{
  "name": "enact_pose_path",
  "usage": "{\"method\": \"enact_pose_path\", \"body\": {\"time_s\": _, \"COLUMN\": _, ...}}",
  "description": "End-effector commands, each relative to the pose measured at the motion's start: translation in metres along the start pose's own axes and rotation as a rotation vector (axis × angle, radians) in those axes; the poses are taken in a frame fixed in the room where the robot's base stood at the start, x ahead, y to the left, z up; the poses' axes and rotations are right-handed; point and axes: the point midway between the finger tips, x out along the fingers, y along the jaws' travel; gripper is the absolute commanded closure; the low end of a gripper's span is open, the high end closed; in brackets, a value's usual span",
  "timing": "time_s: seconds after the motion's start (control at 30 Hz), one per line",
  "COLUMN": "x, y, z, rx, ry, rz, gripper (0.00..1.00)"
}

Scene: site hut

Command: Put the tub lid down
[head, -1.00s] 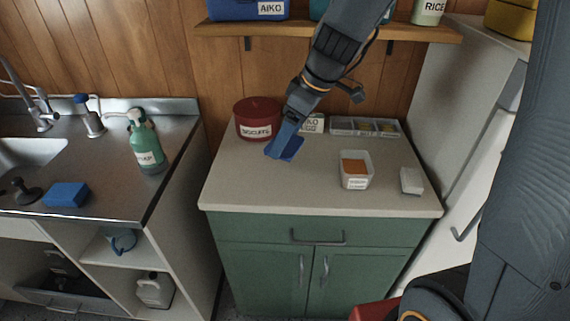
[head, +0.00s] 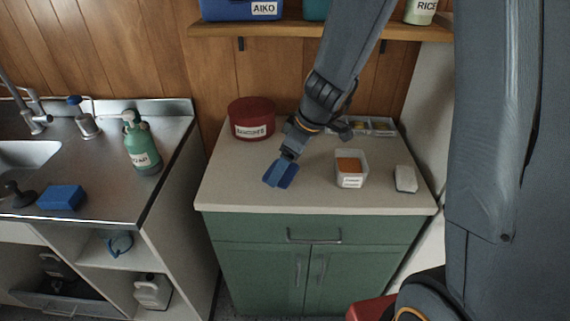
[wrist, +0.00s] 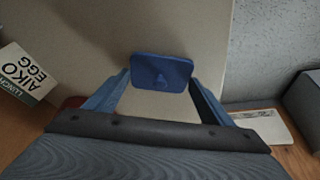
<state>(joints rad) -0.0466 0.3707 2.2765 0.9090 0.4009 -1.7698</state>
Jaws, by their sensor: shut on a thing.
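The tub lid (wrist: 162,72) is a blue rounded rectangle with a small knob. My gripper (head: 284,165) is shut on it, with a blue finger at each side of the lid in the wrist view. In the head view the lid (head: 280,176) is tilted over the left front part of the counter, partly covered by the fingers. I cannot tell whether it touches the counter. The open white tub (head: 351,180) with orange contents stands to the right of my gripper.
The beige counter (head: 245,195) is clear around the lid. A red biscuit tin (head: 251,118) stands behind it to the left. A white block (head: 405,178) lies at the right.

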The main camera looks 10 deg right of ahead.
Motion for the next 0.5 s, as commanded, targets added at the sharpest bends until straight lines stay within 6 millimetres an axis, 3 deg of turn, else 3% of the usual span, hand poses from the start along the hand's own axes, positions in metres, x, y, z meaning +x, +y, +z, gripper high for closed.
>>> {"method": "enact_pose_path", "body": {"time_s": 0.2, "x": 0.0037, "y": 0.0003, "z": 0.0011, "rx": 0.000, "ry": 0.001, "rz": 0.000, "gripper": 0.46}}
{"method": "enact_pose_path", "body": {"time_s": 0.23, "x": 0.0030, "y": 0.0000, "z": 0.0010, "rx": 0.001, "ry": 0.000, "rz": 0.000, "gripper": 0.19}}
{"method": "enact_pose_path", "body": {"time_s": 0.3, "x": 0.0026, "y": 0.0000, "z": 0.0009, "rx": 0.001, "ry": 0.000, "rz": 0.000, "gripper": 0.08}}
{"method": "enact_pose_path", "body": {"time_s": 0.5, "x": 0.0025, "y": 0.0000, "z": 0.0009, "rx": 0.001, "ry": 0.000, "rz": 0.000, "gripper": 0.06}}
